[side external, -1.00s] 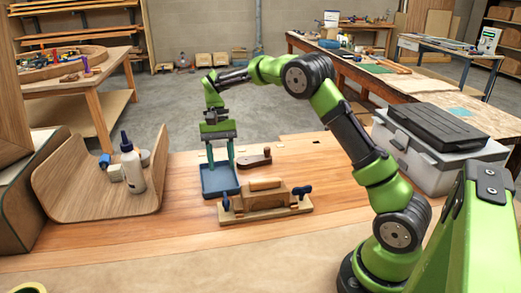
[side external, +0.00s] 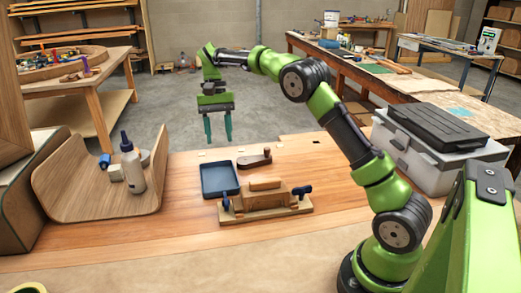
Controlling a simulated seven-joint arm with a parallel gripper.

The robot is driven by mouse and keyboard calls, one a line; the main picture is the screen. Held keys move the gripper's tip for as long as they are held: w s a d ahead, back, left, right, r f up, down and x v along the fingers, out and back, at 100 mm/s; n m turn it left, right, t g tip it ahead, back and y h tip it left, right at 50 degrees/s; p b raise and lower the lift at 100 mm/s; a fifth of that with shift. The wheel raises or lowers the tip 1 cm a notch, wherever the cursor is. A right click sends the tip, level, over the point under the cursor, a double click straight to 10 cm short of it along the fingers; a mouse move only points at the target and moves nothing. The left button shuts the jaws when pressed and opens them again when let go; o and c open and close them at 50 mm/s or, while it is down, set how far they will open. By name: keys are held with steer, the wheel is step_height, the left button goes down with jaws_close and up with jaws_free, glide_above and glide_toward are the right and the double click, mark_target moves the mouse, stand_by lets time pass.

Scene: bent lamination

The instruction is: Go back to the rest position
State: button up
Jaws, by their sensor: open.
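My gripper (side external: 218,141) is open and empty, with its two teal fingers apart and pointing down. It hangs in the air above and a little beyond the blue tray (side external: 219,191), which lies on the wooden bench (side external: 120,228). No thing shows between the fingers. The tray looks empty.
A bent wood panel (side external: 85,190) holds a glue bottle (side external: 132,165) at left. A grey toolbox (side external: 435,165) stands at right.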

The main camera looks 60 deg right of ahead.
steer(key=s+a+r+n+t, duration=0.1)
steer(key=s+a+t, duration=0.2)
steer(key=s, duration=0.5)
steer(key=s+a+r+n+t, duration=0.2)
steer(key=s+a+t, duration=0.1)
steer(key=s, duration=0.5)
steer(key=s+a+r+n+t, duration=0.1)
steer(key=s+a+t, duration=0.3)
steer(key=s, duration=0.5)
steer(key=shift+a+r+n+h, duration=0.25)
steer(key=shift+r+n+h, duration=0.15)
steer(key=shift+r, duration=0.05)
steer(key=shift+w, duration=0.1)
